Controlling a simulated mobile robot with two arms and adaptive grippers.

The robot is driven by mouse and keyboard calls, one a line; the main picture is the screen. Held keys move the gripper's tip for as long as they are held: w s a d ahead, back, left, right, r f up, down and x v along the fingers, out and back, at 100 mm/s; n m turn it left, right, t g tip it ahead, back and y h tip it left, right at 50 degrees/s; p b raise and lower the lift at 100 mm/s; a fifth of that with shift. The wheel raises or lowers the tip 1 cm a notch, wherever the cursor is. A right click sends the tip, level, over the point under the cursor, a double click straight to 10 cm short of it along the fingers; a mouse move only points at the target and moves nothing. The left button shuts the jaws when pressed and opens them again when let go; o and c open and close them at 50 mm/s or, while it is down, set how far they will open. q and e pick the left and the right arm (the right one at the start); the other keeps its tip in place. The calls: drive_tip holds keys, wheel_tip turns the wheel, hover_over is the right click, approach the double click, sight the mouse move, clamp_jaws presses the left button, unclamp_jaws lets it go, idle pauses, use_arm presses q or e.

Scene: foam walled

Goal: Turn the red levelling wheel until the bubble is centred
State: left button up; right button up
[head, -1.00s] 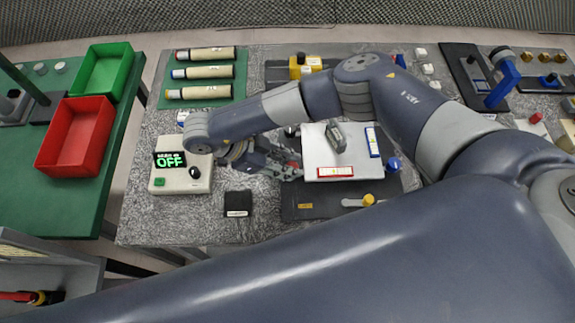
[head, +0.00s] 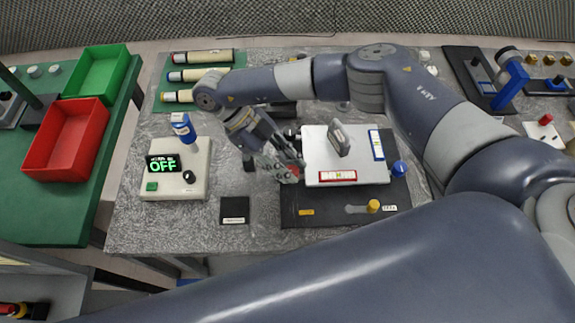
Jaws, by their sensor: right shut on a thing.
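The levelling device is a white plate (head: 322,146) on a dark base (head: 333,216). A red-framed vial (head: 338,176) lies along the plate's front edge and a blue-framed vial (head: 376,145) at its right; the bubbles are too small to read. My right gripper (head: 292,172) reaches down at the plate's left front corner. It is shut on the red levelling wheel (head: 294,171), of which only a little red shows between the fingers. A blue knob (head: 399,168) sits at the plate's right side. My left gripper is not in view.
A grey block (head: 338,139) stands on the plate. A yellow knob (head: 373,206) is at the base's front.

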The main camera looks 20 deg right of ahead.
idle(0.3)
drive_tip(key=o, duration=1)
drive_tip(key=shift+o, duration=0.2)
drive_tip(key=v, duration=1.2)
